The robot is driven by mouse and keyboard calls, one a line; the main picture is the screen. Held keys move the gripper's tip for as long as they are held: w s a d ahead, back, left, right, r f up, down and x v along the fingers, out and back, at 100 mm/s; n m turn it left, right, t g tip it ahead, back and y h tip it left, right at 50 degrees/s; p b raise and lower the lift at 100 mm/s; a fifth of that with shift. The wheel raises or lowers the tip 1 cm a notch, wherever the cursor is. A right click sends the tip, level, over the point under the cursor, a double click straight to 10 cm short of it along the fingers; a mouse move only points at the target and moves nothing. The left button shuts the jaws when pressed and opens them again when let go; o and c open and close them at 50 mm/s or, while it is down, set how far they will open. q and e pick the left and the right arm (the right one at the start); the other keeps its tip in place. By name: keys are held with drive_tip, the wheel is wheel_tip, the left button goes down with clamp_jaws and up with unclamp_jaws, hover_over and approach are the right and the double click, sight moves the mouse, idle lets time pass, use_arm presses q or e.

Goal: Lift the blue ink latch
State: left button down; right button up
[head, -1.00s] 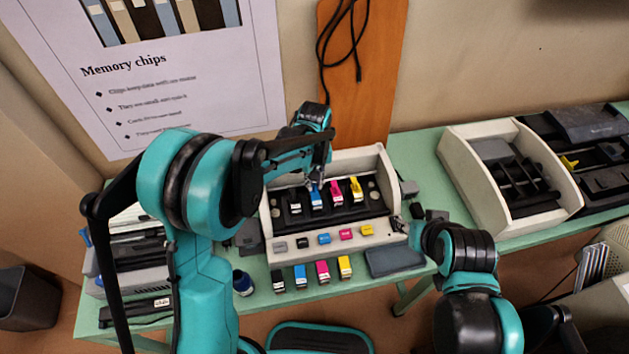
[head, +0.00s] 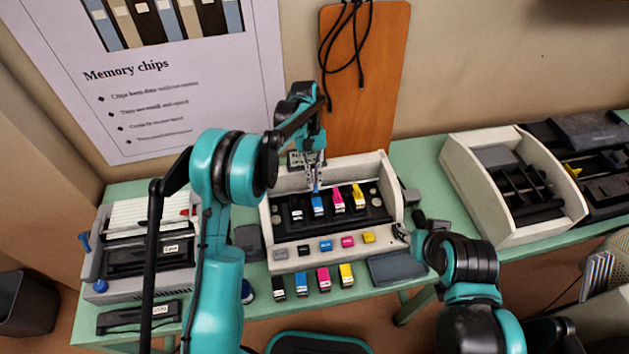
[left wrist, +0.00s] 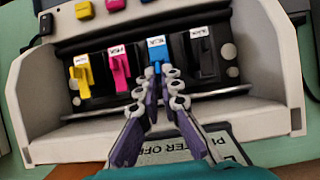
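The blue ink latch (head: 318,206) stands in the black bay of the white printer unit, between the black latch (head: 296,213) and the magenta latch (head: 338,202). My left gripper (head: 315,187) comes down over its back end. In the left wrist view the two fingers (left wrist: 160,78) are close together, one on each side of the blue latch's (left wrist: 157,50) end. I cannot tell whether they press on it. The blue latch shows no clear lift compared with its neighbours. My right gripper (head: 403,233) is beside the printer's front right corner, partly hidden by its own arm.
The yellow latch (head: 358,197) stands right of the magenta one. Coloured buttons (head: 326,245) line the printer's front (head: 290,262). Several loose cartridges (head: 323,279) lie before it. A grey pad (head: 396,267) lies at front right. An orange board (head: 366,90) stands behind.

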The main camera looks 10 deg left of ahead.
use_arm(q)
drive_tip(key=c, duration=1.7)
unclamp_jaws()
drive_tip(key=v, duration=1.2)
drive_tip(key=shift+d, duration=0.1)
